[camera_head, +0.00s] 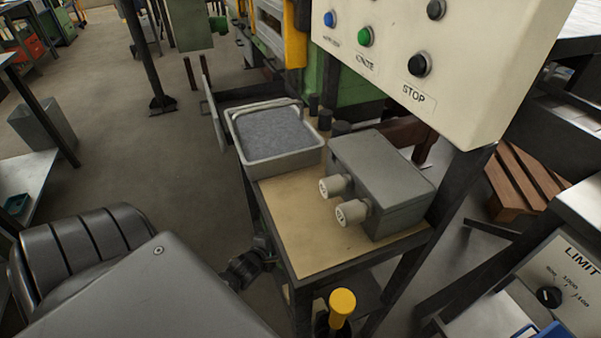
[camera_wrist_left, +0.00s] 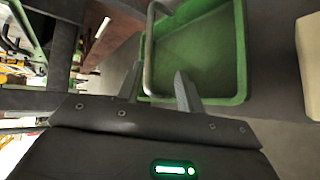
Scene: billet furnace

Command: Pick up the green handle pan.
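The green pan (camera_wrist_left: 205,55) shows in the left wrist view, just beyond my left gripper (camera_wrist_left: 158,82). It is a green tray-like pan with raised walls and looks empty. A grey metal handle (camera_wrist_left: 149,50) rises along its left side. My left gripper's two fingers are spread apart, with the lower end of the handle appearing between their tips; I see no firm grip on it. I cannot make out the green pan in the head view, where my arm covers the lower left. My right gripper is in neither view.
In the head view, a grey-filled pan (camera_head: 272,140) with a pale rim and a grey box (camera_head: 380,185) with two knobs stand on a small table (camera_head: 300,235). A control panel (camera_head: 430,60) overhangs it. A yellow-topped knob (camera_head: 342,303) stands in front. Open floor lies left.

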